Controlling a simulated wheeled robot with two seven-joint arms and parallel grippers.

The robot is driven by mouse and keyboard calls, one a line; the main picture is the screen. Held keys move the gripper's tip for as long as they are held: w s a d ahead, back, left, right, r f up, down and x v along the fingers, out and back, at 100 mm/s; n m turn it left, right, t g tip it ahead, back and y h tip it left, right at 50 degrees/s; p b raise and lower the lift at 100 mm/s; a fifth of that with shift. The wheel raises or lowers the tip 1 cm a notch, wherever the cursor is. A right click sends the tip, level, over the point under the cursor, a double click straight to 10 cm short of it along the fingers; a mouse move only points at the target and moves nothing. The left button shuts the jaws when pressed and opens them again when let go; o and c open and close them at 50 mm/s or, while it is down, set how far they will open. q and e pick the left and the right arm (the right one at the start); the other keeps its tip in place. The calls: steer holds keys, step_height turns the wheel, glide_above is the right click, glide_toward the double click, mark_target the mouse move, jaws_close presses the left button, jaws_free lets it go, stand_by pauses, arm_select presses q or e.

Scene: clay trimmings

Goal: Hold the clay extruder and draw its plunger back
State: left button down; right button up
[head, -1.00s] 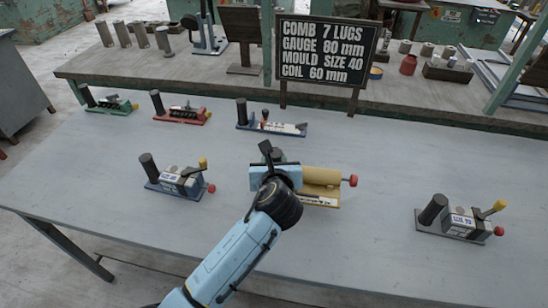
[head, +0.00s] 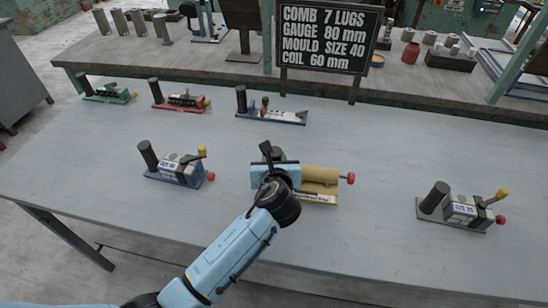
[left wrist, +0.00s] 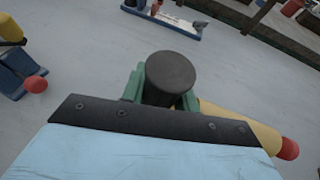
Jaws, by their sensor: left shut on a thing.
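The clay extruder has a tan barrel (head: 320,173) lying on a tan base with a white label, near the table's middle. Its plunger's red knob (head: 350,178) stands a short way off the barrel's right end; in the left wrist view the red knob (left wrist: 288,149) shows at lower right. My left gripper (head: 268,165) is shut on the extruder's upright dark handle. In the left wrist view the round dark top of this handle (left wrist: 170,72) stands between green parts. My wrist and gripper hide the extruder's left part. My right gripper is not in view.
A blue-based tool (head: 176,170) stands to the left and a grey-based tool (head: 458,210) to the right. Green (head: 105,93), red (head: 180,102) and blue (head: 270,115) tools line the back. A sign (head: 328,40) stands behind. The table (head: 370,225) is clear right of the extruder.

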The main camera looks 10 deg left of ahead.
arm_select(q)
steer(key=shift+f, duration=1.45)
steer(key=shift+f, duration=0.35)
stand_by(0.6)
